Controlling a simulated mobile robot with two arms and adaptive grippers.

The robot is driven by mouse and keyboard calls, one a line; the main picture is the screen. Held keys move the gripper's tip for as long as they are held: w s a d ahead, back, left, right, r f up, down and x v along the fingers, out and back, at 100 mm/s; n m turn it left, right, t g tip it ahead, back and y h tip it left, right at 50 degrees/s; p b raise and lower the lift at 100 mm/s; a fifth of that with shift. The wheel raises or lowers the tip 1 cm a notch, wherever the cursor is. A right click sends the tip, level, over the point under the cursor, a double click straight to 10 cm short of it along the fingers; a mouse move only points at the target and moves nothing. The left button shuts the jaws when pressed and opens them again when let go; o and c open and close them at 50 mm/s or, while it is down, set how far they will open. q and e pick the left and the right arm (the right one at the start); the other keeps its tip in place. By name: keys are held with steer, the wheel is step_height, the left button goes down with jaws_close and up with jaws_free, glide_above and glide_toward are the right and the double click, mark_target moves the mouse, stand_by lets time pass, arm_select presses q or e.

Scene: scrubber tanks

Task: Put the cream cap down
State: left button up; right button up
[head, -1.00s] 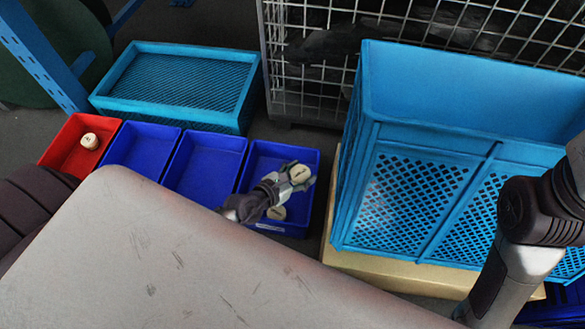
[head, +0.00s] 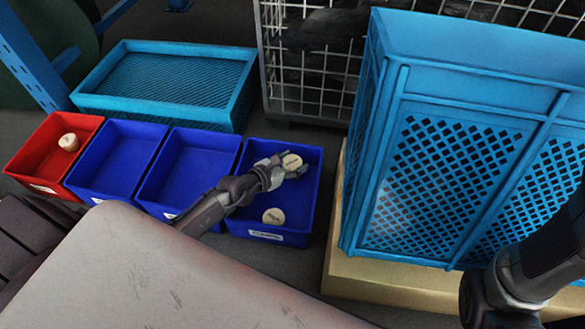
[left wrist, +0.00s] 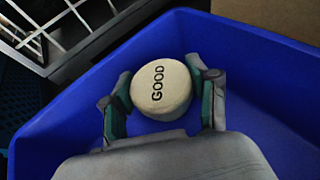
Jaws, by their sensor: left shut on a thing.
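The cream cap (head: 292,161) is held in my left gripper (head: 283,168), over the inside of the rightmost blue bin (head: 310,195). In the left wrist view the cap (left wrist: 160,84) faces up with "GOOD" printed on it, between the two fingers of the gripper (left wrist: 165,95). The blue bin's wall (left wrist: 245,55) surrounds it there. A second cream cap (head: 273,216) lies in the same bin, near its front wall. I cannot tell whether the held cap touches the bin floor. My right gripper is not in view.
Two empty blue bins (head: 190,168) (head: 118,160) and a red bin (head: 40,150) with a cream cap (head: 69,142) stand to the left. A light-blue crate (head: 165,80) lies behind. A tall blue crate (head: 450,170) on a cardboard-coloured base stands right.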

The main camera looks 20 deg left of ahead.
arm_select(q)
steer(key=shift+f, duration=0.6)
steer(key=o, duration=0.9)
